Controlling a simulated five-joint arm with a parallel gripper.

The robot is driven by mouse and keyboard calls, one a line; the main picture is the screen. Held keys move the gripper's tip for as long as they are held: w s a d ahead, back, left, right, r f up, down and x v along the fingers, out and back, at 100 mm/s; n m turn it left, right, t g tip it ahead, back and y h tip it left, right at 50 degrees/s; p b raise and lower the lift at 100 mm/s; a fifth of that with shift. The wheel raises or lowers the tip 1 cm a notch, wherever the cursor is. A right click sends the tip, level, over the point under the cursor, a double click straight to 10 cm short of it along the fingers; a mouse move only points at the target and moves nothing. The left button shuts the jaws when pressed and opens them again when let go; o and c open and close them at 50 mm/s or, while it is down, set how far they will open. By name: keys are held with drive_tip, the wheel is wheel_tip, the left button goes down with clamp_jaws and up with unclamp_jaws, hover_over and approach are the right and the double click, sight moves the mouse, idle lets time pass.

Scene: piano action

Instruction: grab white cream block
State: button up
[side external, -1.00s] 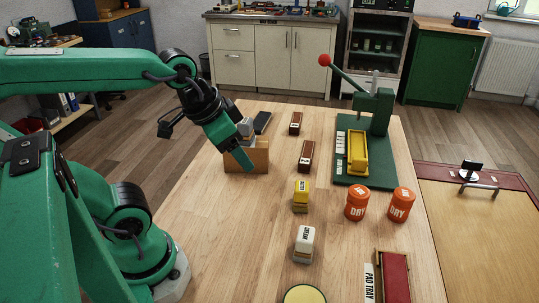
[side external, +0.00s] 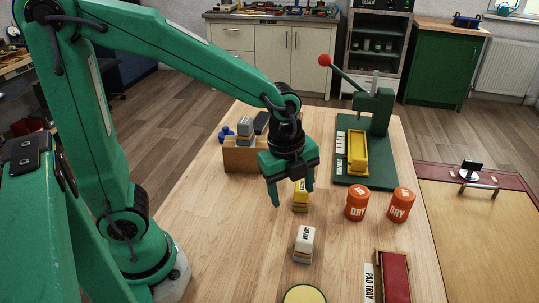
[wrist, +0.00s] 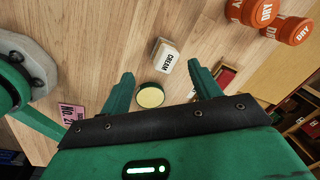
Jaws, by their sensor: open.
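The white cream block (side external: 304,242) stands on the wooden table, with a tan lower part and a dark CREAM label. It also shows in the wrist view (wrist: 165,56), label upward, beyond and between the fingertips. My gripper (side external: 291,198) points down, open and empty, above the table and behind the cream block in the side view. Its two green fingers are spread in the wrist view (wrist: 160,70). A yellow block (side external: 300,193) stands just behind the gripper, partly hidden by a finger.
Two orange DRY jars (side external: 357,203) stand right of the gripper. A green press (side external: 375,150) is behind them. A red pad tray (side external: 394,277) and a round yellow-topped pot (side external: 304,294) are near the front. A wooden box (side external: 243,158) is at the back left. Table left of the cream block is clear.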

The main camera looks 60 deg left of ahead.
sight(306, 233)
drive_tip(key=d+f+m, duration=0.1)
drive_tip(key=f+m, duration=0.1)
drive_tip(key=w+d+f+m+g, duration=0.1)
drive_tip(key=f+m, duration=0.1)
drive_tip(key=m, duration=0.1)
drive_tip(key=d+f+m, duration=0.2)
drive_tip(key=shift+w+m+g, duration=0.3)
drive_tip(key=shift+f, duration=1.35)
drive_tip(key=shift+f, duration=2.6)
drive_tip(key=c, duration=1.1)
drive_tip(key=shift+w+r, duration=0.1)
drive_tip(key=shift+r, duration=0.05)
